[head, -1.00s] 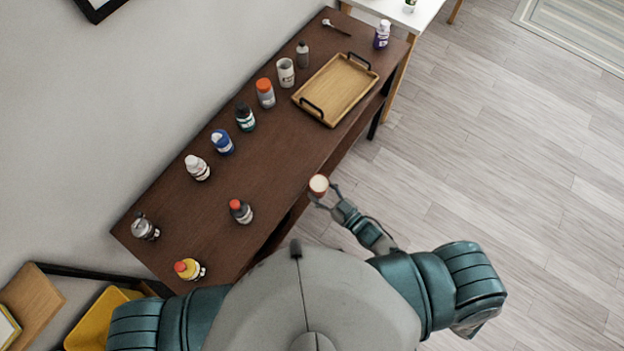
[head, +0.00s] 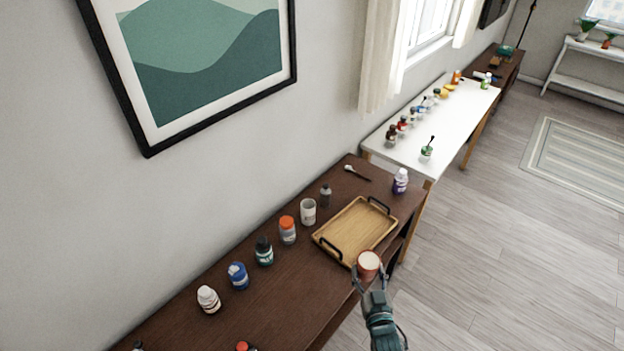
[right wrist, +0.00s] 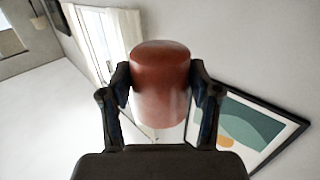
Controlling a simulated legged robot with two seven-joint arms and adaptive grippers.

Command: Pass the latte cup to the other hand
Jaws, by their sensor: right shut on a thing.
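The latte cup (head: 369,263) is reddish-brown with a pale top, seen from above in the head view. My right gripper (head: 367,279) is shut on it and holds it up near the front edge of the dark table, close to the tray's near corner in the picture. In the right wrist view the cup (right wrist: 160,85) is a reddish-brown cylinder between the two fingers of the right gripper (right wrist: 163,90), one finger on each side. My left gripper is not in view.
A wooden tray with black handles (head: 345,237) lies on the dark table (head: 255,308). Several bottles and a white cup (head: 308,211) line its wall side. A white table (head: 455,125) with more bottles stands beyond.

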